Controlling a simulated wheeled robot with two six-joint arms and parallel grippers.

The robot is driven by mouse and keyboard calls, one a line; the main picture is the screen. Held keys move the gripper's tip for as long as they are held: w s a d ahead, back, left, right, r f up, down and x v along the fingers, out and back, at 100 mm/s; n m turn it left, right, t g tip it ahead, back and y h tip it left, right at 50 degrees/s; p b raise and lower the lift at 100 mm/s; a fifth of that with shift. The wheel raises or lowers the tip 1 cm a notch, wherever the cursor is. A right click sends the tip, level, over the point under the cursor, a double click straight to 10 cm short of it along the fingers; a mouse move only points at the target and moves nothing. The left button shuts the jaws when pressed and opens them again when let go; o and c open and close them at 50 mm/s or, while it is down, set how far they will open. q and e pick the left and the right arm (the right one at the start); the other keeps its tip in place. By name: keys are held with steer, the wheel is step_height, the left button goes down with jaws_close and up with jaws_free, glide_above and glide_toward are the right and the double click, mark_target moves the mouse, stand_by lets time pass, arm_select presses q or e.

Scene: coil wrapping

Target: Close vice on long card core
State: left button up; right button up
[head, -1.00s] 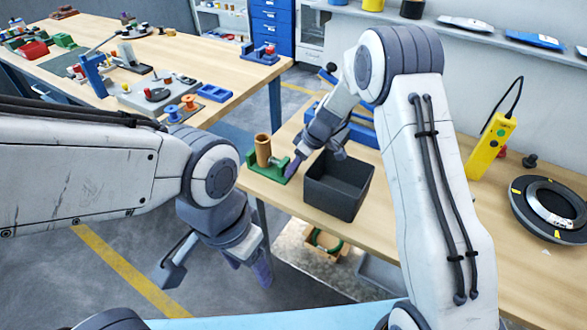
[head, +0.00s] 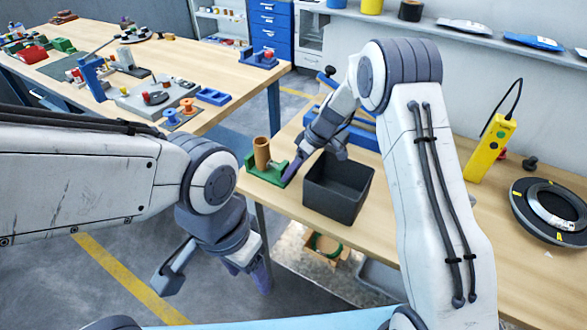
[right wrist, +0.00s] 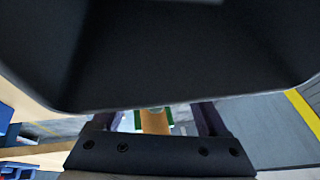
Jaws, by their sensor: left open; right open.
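The long card core (head: 262,153) is a brown tube standing upright at the green vice (head: 267,174), near the left end of the right-hand bench. In the right wrist view the core (right wrist: 155,121) shows between my two fingers, with a bit of green vice (right wrist: 167,117) beside it. My right gripper (head: 291,170) is open at the right side of the vice, close to it; whether it touches is not clear. My left gripper (head: 216,284) is open and empty, low over the floor in front of the benches.
A dark open bin (head: 338,187) stands just right of the vice and fills much of the right wrist view. Blue parts stand behind the bin.

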steer(key=b+v, duration=0.1)
steer(key=v, duration=0.9)
steer(key=shift+r+b, duration=0.2)
steer(key=shift+b, duration=0.1)
steer(key=a+f+t+b, duration=0.1)
steer(key=f+b, duration=0.2)
steer(key=a+f+t+h+b, duration=0.1)
steer(key=a+f+b, duration=0.1)
steer(key=f+b, duration=0.1)
steer(key=a+f+h+b, duration=0.1)
steer(key=f+b, duration=0.2)
steer(key=shift+a+f+n+t, duration=0.2)
steer(key=shift+a+n+t, duration=0.1)
steer(key=shift+n+t, duration=0.1)
jaws_close()
